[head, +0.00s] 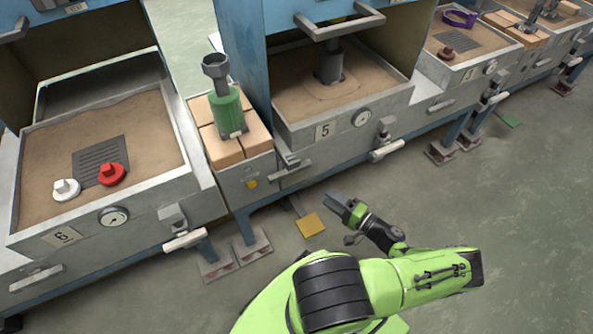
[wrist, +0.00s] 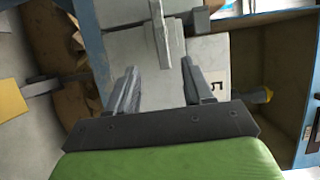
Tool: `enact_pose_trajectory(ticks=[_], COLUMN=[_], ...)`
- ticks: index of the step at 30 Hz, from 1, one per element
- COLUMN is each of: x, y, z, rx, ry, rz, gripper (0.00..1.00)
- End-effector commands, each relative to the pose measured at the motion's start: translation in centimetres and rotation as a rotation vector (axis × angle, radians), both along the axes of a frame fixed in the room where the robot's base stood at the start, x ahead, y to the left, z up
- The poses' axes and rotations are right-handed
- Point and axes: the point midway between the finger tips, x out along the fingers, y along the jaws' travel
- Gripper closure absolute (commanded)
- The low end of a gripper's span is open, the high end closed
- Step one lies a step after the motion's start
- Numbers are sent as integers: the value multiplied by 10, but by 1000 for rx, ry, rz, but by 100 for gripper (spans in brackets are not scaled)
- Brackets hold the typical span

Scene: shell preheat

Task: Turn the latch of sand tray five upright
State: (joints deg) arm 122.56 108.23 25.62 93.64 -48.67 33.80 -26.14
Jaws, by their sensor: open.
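Sand tray five (head: 398,92) carries a "5" plate on its front, which also shows turned sideways in the wrist view. The exact gap in depth cannot be told.
A second level handle (head: 387,150) sits right of the gauge (head: 361,117). A yellow pedal (head: 311,225) sticks out low below the latch. Left of the tray, brick blocks (head: 254,141) carry a green cylinder (head: 228,112). The floor in front is clear to the right.

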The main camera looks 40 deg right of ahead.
Motion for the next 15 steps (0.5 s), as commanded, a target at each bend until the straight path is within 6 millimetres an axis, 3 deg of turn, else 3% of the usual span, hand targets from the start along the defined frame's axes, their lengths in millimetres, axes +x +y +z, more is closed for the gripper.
enact_pose_trajectory(ticks=[15], x=[123], y=[15], z=[-1], rx=[1], ry=[-1], rz=[9], gripper=[49])
